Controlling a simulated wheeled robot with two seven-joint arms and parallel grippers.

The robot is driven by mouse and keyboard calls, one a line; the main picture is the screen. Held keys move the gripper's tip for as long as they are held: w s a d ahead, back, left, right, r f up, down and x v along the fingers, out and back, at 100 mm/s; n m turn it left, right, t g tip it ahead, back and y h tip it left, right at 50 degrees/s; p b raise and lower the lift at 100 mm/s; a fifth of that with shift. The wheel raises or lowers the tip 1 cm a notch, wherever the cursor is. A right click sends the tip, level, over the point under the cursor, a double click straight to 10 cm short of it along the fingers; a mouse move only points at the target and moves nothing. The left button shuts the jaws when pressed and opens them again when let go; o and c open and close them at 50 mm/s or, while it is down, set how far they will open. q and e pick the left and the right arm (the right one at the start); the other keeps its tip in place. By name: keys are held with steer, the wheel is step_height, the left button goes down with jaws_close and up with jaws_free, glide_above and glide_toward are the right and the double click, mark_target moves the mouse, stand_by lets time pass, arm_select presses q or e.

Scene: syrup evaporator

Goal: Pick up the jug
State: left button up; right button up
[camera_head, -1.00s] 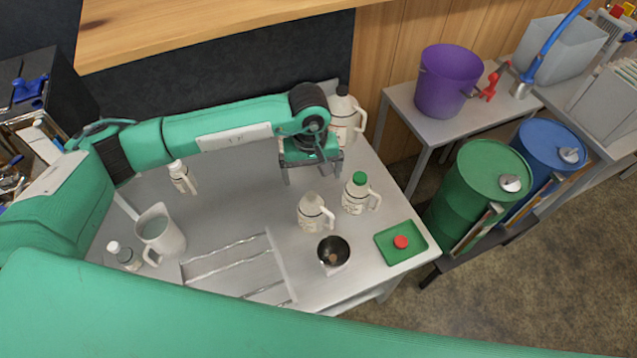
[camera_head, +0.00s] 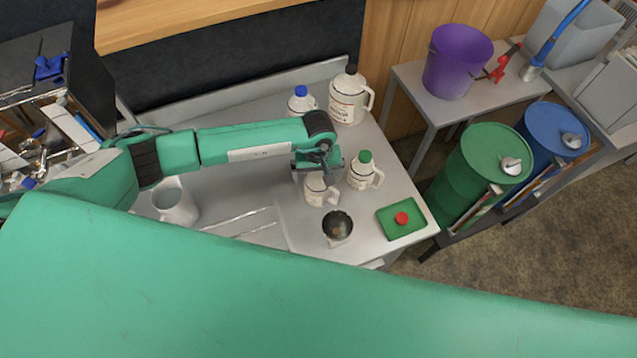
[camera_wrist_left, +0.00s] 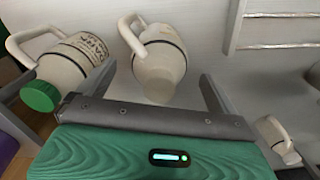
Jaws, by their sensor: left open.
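Several cream jugs stand on the steel table. My left gripper (camera_head: 318,178) is open directly above a jug with no coloured cap showing (camera_head: 321,192), which it partly hides in the head view. In the left wrist view that jug (camera_wrist_left: 160,62) lies between the two spread fingers of the gripper (camera_wrist_left: 158,88), its handle toward the top left. A green-capped jug (camera_head: 362,175) stands just to its right; it also shows at the left of the wrist view (camera_wrist_left: 72,62). A blue-capped jug (camera_head: 301,103) and a large dark-capped jug (camera_head: 349,97) stand at the back. My right gripper is not in view.
A black bowl (camera_head: 338,226) and a green tray (camera_head: 388,228) with a red cap (camera_head: 402,218) lie near the front right. A white pitcher (camera_head: 177,206) stands at left. A purple bucket (camera_head: 452,65) and drums are off to the right.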

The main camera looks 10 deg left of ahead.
arm_select(q)
steer(key=shift+f, duration=0.85)
steer(key=c, duration=1.3)
steer(key=shift+r, duration=0.1)
